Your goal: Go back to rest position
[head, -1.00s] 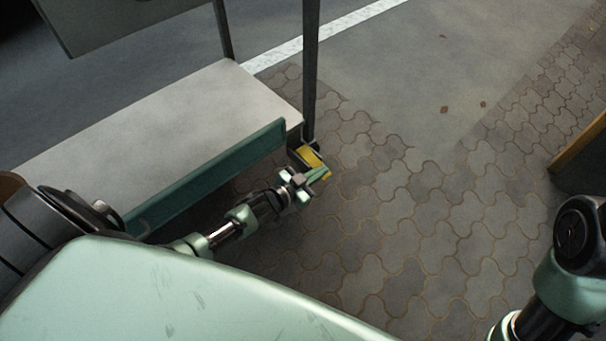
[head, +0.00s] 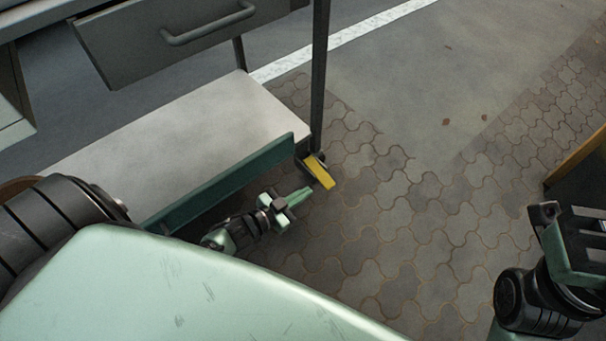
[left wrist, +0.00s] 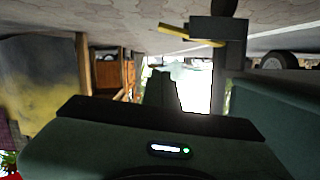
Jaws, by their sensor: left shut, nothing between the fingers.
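My left gripper (head: 301,196) is low over the paving beside the cart, in the head view. Its green fingers are together with nothing between them. The yellow pedal (head: 321,173) at the foot of the cart's corner post lies just beyond the fingertips, with a small gap. The yellow pedal also shows near the top of the left wrist view (left wrist: 190,36). My right arm shows at the lower right of the head view; I cannot make out its gripper fingers there.
The cart has a pale lower shelf (head: 190,125) with a green edge rail (head: 225,182) close beside my left arm, a dark post (head: 319,80) and a grey drawer with a handle (head: 180,38). A wooden-edged object (head: 578,160) stands at right. The paving between is clear.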

